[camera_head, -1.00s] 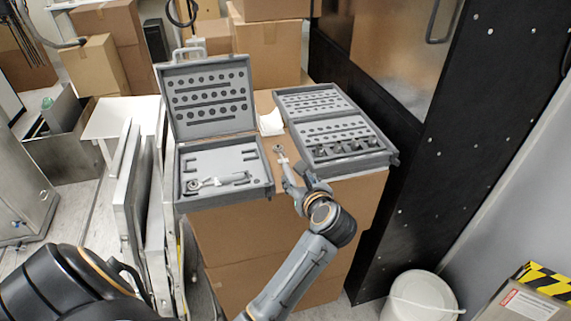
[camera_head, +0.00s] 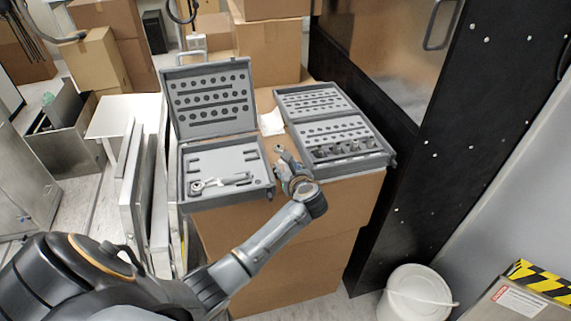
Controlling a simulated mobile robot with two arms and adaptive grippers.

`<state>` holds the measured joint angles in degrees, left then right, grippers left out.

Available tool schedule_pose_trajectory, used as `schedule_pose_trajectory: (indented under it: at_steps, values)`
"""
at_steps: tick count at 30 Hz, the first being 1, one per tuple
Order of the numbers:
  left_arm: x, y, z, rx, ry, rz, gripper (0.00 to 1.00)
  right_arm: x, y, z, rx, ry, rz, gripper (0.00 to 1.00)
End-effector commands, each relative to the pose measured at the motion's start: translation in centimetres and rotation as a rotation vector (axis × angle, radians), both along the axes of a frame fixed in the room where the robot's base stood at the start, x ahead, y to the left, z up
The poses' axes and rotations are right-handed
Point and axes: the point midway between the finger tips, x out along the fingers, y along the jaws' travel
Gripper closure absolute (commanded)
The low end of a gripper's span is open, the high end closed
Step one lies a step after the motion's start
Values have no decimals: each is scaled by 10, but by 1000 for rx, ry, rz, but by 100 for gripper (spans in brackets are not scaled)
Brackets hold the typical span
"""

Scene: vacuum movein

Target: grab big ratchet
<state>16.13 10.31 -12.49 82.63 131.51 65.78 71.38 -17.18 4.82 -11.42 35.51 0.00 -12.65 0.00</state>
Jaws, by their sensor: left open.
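A silver ratchet (camera_head: 218,183) lies in the lower tray of the open grey tool case (camera_head: 182,190) on the left. A second ratchet (camera_head: 279,148) has its round head showing on the cardboard box, between the two cases. I cannot tell for sure which ratchet is the big one. My left gripper (camera_head: 285,161) is open at the handle end of the second ratchet and hides most of its handle. I cannot tell whether the fingers touch it. My right gripper is not in view.
Another open grey case (camera_head: 291,103) with sockets lies on the right of the box stack (camera_head: 320,245). A white paper (camera_head: 271,122) lies between the cases. A dark cabinet (camera_head: 430,170) stands to the right. A white bucket (camera_head: 412,296) is on the floor below.

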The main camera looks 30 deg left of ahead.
Motion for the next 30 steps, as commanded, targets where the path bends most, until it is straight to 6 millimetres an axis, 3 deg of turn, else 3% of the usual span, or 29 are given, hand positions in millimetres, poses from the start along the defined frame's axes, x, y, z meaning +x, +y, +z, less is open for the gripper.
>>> schedule_pose_trajectory:
  at_steps: [5,12,25,30]
  values:
    - [0,0,0,0,0,-1,54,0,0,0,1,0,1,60]
    - [0,0,0,0,0,-1,100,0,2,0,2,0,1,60]
    - [1,-1,2,0,-3,-1,100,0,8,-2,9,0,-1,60]
    - [1,-1,13,-3,-8,0,100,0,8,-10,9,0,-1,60]
